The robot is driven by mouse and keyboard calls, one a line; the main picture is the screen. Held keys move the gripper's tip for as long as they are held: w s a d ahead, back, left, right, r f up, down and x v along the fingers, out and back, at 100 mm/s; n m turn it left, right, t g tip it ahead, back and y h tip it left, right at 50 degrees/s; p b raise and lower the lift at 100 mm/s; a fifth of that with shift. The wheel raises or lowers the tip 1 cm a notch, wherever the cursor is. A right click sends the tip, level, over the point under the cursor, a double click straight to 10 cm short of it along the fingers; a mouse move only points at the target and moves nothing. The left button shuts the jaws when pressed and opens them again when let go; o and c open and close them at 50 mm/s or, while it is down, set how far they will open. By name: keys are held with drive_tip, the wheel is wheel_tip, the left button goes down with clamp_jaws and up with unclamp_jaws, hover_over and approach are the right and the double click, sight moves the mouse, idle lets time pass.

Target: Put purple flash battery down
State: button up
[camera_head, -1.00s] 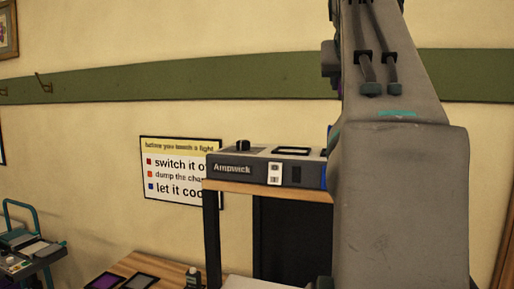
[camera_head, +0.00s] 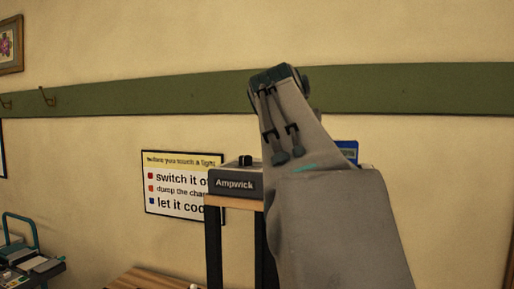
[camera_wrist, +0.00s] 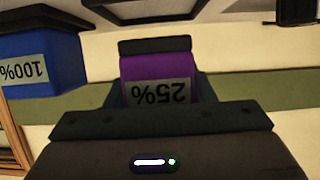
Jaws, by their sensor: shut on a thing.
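My gripper (camera_wrist: 160,97) is shut on the purple flash battery (camera_wrist: 157,68), which has a dark end and a label reading 25%, upside down in the wrist view. The battery is held clear, with wall behind it. In the head view my arm hides the gripper and the purple battery. The charger marked Ampwick (camera_head: 234,184) stands on a wooden-topped stand, its right part hidden by my arm. A pale surface with a dark-rimmed slot (camera_wrist: 145,18) lies beyond the battery's dark end in the wrist view.
A blue battery labelled 100% (camera_wrist: 42,75) is beside the purple one, to the left in the wrist view. A wall sign (camera_head: 180,185) hangs behind the stand. A cart (camera_head: 30,262) is at the left; a wooden table (camera_head: 150,280) shows at the bottom.

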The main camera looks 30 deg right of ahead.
drive_tip(key=shift+f, duration=1.1)
drive_tip(key=shift+f, duration=0.15)
drive_tip(key=shift+f, duration=0.1)
drive_tip(key=o, duration=1.2)
drive_tip(key=shift+s+a+r, duration=0.1)
drive_tip(key=shift+r, duration=0.2)
drive_tip(key=b+v, duration=0.2)
drive_tip(key=v, duration=0.9)
drive_tip(key=shift+s+a, duration=0.3)
